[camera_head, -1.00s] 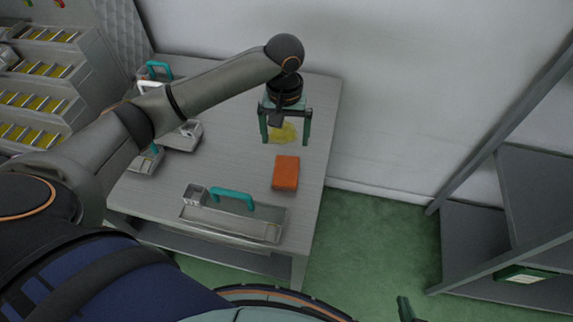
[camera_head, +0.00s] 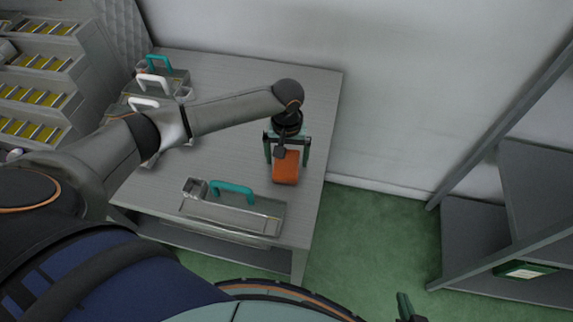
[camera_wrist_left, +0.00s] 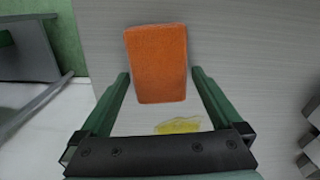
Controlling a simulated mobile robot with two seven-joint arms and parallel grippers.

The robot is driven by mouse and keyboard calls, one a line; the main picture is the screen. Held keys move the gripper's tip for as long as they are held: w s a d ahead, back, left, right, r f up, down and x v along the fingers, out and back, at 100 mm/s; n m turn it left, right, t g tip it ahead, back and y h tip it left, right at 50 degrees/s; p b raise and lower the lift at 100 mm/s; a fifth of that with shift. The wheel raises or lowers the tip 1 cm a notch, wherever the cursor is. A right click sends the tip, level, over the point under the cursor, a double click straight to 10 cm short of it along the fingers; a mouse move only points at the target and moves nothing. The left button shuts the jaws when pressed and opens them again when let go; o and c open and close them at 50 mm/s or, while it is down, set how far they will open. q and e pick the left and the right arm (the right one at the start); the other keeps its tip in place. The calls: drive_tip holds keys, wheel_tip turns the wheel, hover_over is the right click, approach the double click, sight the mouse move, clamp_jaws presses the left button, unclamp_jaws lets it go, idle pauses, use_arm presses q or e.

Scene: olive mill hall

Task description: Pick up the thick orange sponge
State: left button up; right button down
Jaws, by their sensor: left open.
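The thick orange sponge (camera_head: 286,172) lies on the grey table near its right edge. In the left wrist view the sponge (camera_wrist_left: 157,62) lies ahead of and partly between the two green fingers, with a gap on both sides. My left gripper (camera_head: 287,158) is open above the sponge; in the left wrist view its fingertips (camera_wrist_left: 160,74) are wide apart and hold nothing.
A metal tray with a teal handle (camera_head: 268,223) lies on the table (camera_head: 316,120) in front of the sponge. More handled trays (camera_head: 152,84) stand at the back left. A yellow patch (camera_wrist_left: 178,126) is on the table beside the sponge. A grey shelf (camera_head: 535,185) stands right.

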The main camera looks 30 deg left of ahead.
use_arm(q)
drive_tip(key=shift+c, duration=0.2)
drive_tip(key=c, duration=1.1)
drive_tip(key=shift+r, duration=0.15)
drive_tip(key=shift+r, duration=0.55)
drive_tip(key=s+a+r, duration=0.2)
drive_tip(key=s+r, duration=0.1)
drive_tip(key=r, duration=0.1)
drive_tip(key=s+a+r, duration=0.3)
drive_tip(key=s, duration=0.1)
drive_tip(key=s+a+r+p, duration=0.1)
drive_tip(key=s+a+r, duration=0.2)
drive_tip(key=s+r, duration=0.1)
drive_tip(key=shift+a+r, duration=0.25)
drive_tip(key=shift+r, duration=0.1)
